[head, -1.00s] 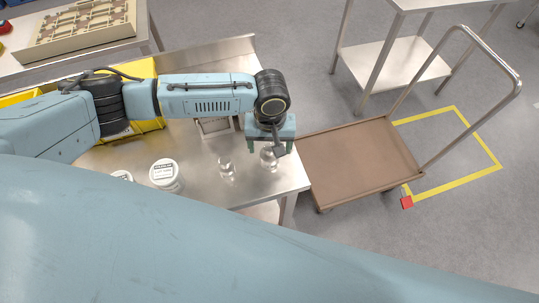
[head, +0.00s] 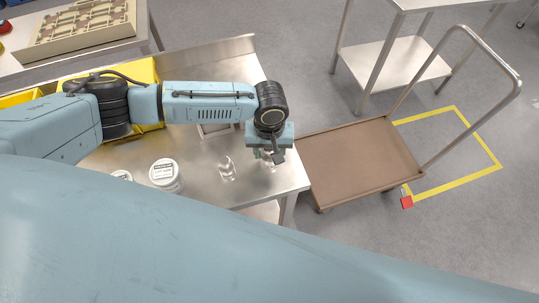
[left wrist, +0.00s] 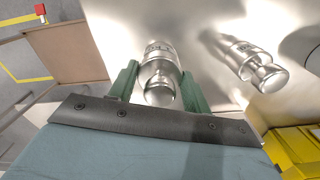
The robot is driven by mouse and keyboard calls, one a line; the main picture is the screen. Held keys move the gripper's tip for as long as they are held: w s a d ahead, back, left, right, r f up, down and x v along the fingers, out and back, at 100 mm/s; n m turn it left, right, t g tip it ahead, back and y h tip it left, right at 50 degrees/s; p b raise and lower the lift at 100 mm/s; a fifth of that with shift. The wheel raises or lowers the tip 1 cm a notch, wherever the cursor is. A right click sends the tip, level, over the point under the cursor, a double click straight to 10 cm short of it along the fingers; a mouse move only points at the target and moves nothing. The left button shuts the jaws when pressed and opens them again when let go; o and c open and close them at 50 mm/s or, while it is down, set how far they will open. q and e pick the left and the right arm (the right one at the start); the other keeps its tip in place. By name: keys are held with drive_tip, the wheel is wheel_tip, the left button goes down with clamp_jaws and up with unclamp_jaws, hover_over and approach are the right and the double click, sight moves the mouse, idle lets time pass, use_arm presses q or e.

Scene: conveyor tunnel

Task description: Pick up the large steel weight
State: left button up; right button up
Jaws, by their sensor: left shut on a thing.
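The large steel weight (left wrist: 160,72) stands on the steel table between the green fingers of my left gripper (left wrist: 158,88) in the left wrist view. The fingers are shut on it, one on each side. In the head view my left gripper (head: 270,155) points down over the weight near the table's right end and hides most of it. A second steel weight (left wrist: 248,66) stands apart beside it, and it also shows in the head view (head: 227,169). My right gripper is not in view.
White labelled tubs (head: 165,174) stand on the steel table (head: 205,186) to the left. Yellow bins (head: 146,72) are at the back. A brown platform cart (head: 360,158) stands just right of the table. A steel side table (head: 392,75) is beyond it.

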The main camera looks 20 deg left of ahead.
use_arm(q)
drive_tip(key=shift+w+r, duration=0.1)
drive_tip(key=shift+r, duration=0.05)
clamp_jaws()
drive_tip(key=shift+r, duration=0.2)
wheel_tip(320, 180, up, 10)
drive_tip(key=shift+f, duration=0.2)
